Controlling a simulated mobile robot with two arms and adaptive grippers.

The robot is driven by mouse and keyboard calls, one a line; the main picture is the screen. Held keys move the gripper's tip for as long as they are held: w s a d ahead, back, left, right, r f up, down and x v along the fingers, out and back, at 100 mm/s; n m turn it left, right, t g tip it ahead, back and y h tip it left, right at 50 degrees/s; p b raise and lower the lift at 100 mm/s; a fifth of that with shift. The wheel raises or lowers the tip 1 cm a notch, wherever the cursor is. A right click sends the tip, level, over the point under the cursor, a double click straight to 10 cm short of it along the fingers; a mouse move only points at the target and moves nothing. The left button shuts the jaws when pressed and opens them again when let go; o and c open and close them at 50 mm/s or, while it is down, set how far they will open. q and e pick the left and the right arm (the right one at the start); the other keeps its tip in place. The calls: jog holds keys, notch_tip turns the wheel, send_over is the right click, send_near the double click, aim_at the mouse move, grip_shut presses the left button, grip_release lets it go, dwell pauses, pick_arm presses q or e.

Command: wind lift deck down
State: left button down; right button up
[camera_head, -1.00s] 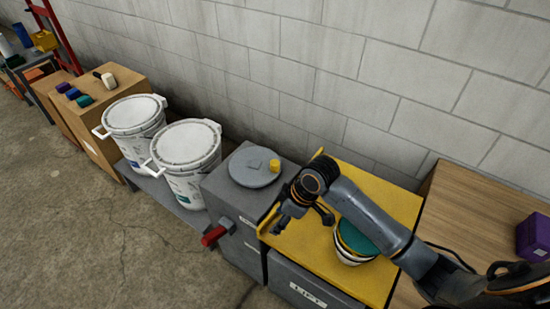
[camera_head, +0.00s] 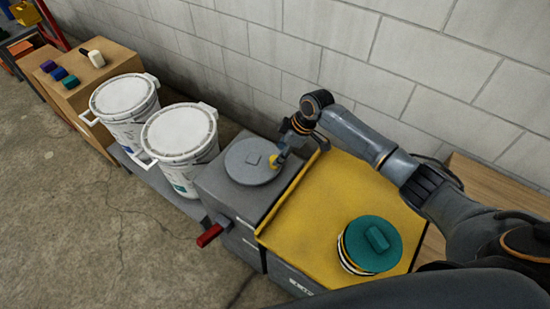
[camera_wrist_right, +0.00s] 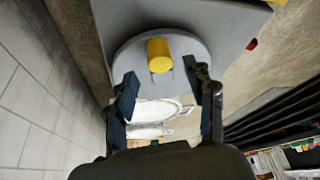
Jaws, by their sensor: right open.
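The grey crank wheel (camera_head: 247,166) lies flat on top of a grey box (camera_head: 215,193), with a yellow knob (camera_head: 273,161) at its right edge. My right gripper (camera_head: 281,157) is at the knob. In the right wrist view, my right gripper (camera_wrist_right: 166,82) is open, with the yellow knob (camera_wrist_right: 159,54) ahead between its fingers. I cannot tell if they touch it. The yellow lift deck (camera_head: 312,213) stands right of the box, carrying a round container with a teal lid (camera_head: 362,246). My left gripper is not in view.
A red handle (camera_head: 210,235) sticks out from the box front. Two white lidded buckets (camera_head: 125,98) (camera_head: 180,133) stand left of the box on a low grey platform. A block wall runs behind. A wooden surface (camera_head: 490,176) lies right of the deck.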

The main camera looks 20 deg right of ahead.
jog(key=x, duration=0.4)
jog(key=shift+w+a+f, duration=0.1)
jog(key=shift+f, duration=0.3)
jog(key=c, duration=1)
grip_shut()
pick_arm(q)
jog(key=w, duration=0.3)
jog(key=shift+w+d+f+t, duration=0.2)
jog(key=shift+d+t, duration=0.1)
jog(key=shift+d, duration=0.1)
